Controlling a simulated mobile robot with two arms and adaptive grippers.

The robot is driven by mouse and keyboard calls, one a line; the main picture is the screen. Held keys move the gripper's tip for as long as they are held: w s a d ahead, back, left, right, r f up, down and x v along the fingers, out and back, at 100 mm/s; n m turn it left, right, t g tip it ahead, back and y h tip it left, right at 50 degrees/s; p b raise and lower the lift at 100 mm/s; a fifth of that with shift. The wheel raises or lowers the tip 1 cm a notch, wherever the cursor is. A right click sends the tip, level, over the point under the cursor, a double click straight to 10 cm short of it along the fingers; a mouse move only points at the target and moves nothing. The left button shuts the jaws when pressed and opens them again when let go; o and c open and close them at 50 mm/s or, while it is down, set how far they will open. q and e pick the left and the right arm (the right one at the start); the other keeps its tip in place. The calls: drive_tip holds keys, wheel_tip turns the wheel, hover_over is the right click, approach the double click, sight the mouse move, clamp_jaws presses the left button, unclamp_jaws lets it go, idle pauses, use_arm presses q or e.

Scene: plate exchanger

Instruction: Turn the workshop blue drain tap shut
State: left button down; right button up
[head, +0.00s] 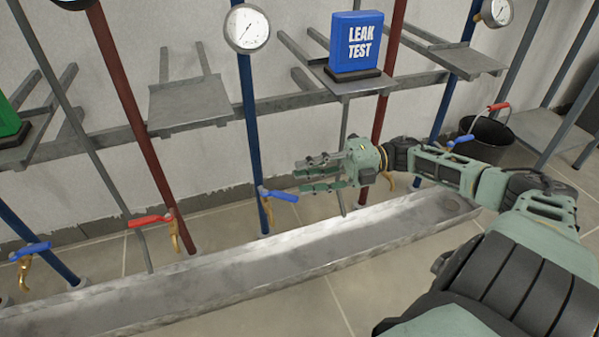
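Three taps with blue handles show on brass bodies along the trough: the left blue tap (31,251), the middle blue tap (279,196) on a blue pipe, and the right blue tap (461,140). No label tells me which one is the workshop's. My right gripper (302,174) reaches in from the right, fingers pointing left. It is open and empty, above the trough, and appears just right of and above the middle blue handle, apart from it. That handle sticks out to the right of its pipe. My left gripper is out of view.
A red-handled tap (150,221) stands left of the middle blue one. A long metal trough (240,273) runs below the pipes. A blue LEAK TEST sign (356,42) stands on a bracket above. Gauges (246,28), a rail and a black bucket (487,137) are behind.

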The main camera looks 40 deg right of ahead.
drive_tip(key=shift+s+d+f, duration=0.15)
drive_tip(key=shift+d, duration=0.35)
drive_tip(key=shift+s+d+f, duration=0.2)
drive_tip(key=shift+d, duration=0.3)
drive_tip(key=shift+s+d+f, duration=0.15)
drive_tip(key=shift+d, duration=0.35)
